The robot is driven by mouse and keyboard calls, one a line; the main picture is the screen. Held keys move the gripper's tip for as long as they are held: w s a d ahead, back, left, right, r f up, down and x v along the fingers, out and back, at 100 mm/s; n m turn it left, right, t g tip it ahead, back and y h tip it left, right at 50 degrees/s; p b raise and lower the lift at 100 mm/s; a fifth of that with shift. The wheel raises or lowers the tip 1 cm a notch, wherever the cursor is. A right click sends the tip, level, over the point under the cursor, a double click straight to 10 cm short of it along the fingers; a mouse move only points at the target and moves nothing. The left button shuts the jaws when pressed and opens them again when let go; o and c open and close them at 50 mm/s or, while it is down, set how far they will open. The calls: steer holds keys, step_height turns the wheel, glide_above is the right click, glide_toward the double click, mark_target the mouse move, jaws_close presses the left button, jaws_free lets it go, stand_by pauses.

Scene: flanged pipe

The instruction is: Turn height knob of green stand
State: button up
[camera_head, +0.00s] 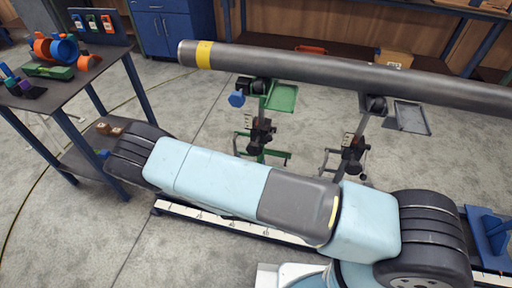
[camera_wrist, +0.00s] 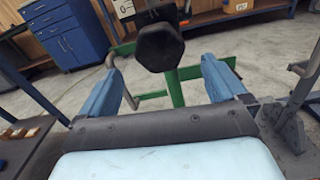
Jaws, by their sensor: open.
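The green stand (camera_head: 264,152) stands on the floor under the left part of the long grey pipe (camera_head: 330,70). It has a blue knob (camera_head: 236,99) near its top and dark fittings on its post. In the wrist view, the green post (camera_wrist: 176,90) rises ahead of my gripper (camera_wrist: 163,68), with a black faceted knob (camera_wrist: 160,46) in front of it. My two blue fingers are open, one on each side of the knob in the picture. I see no contact, and the exact gap in depth is unclear. My gripper does not show in the head view.
A second, grey stand (camera_head: 352,145) supports the pipe to the right. A dark table (camera_head: 60,92) with coloured parts stands at the left. A blue cabinet (camera_head: 172,28) is at the back. Bare concrete floor (camera_head: 200,108) lies around the green stand.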

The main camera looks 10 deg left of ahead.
mark_target(256, 147)
steer(key=w, duration=0.3)
steer(key=w+d, duration=0.1)
steer(key=w, duration=0.5)
steer(key=shift+d, duration=0.15)
steer(key=shift+c, duration=0.2)
steer(key=c, duration=0.9)
